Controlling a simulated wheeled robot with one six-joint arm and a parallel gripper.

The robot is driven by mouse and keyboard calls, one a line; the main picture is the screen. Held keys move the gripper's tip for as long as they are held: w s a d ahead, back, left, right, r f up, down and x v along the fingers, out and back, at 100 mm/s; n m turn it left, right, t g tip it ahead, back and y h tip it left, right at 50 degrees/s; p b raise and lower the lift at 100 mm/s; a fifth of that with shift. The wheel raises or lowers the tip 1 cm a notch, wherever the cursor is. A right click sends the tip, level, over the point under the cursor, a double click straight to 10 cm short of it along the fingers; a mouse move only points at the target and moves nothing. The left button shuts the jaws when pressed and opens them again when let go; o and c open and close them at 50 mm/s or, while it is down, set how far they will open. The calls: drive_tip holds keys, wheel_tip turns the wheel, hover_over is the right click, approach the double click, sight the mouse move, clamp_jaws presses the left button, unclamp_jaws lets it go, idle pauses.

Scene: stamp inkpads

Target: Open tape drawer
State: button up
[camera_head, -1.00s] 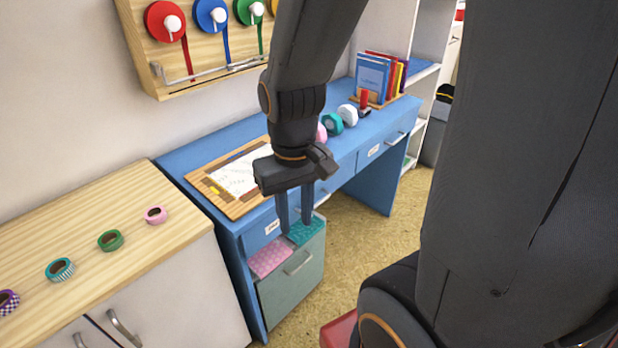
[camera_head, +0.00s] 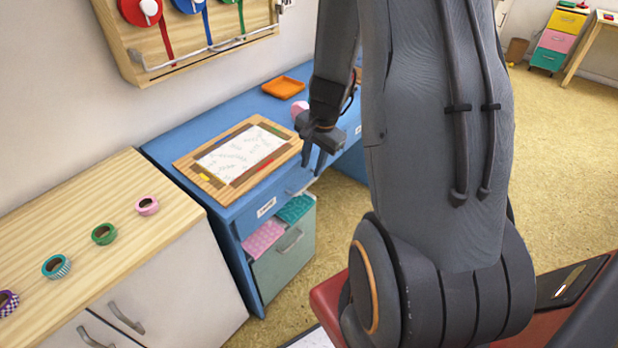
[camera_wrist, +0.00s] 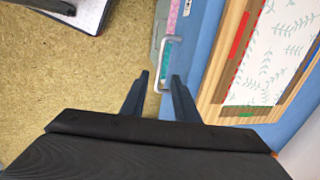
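The blue desk (camera_head: 165,150) has a drawer with a white label (camera_head: 266,207) at its left end, and its front looks shut. The drawer's pale handle (camera_head: 298,190) is small in the head view. In the wrist view a pale handle (camera_wrist: 168,45) juts out over the sheets below, its near end between my fingertips in the picture. My gripper (camera_head: 313,162) is open and empty, at the desk's front edge; its two fingers (camera_wrist: 160,76) are apart in the wrist view. I cannot tell whether they are around the handle or above it.
Below, a pale green drawer (camera_head: 282,268) stands open with pink and teal sheets inside. A wooden board with paper (camera_head: 238,155) lies on the desk. A wooden-topped cabinet (camera_head: 75,215) with several tape rolls stands left. Open floor lies right of the desk.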

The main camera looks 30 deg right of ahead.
sight(308, 184)
drive_tip(key=f, duration=0.2)
drive_tip(key=f+b, duration=0.1)
drive_tip(key=f, duration=0.1)
drive_tip(key=w+f, duration=0.1)
drive_tip(key=f, duration=0.1)
drive_tip(key=shift+a+f, duration=0.25)
drive_tip(key=shift+f, duration=0.1)
drive_tip(key=shift+c, duration=0.3)
clamp_jaws()
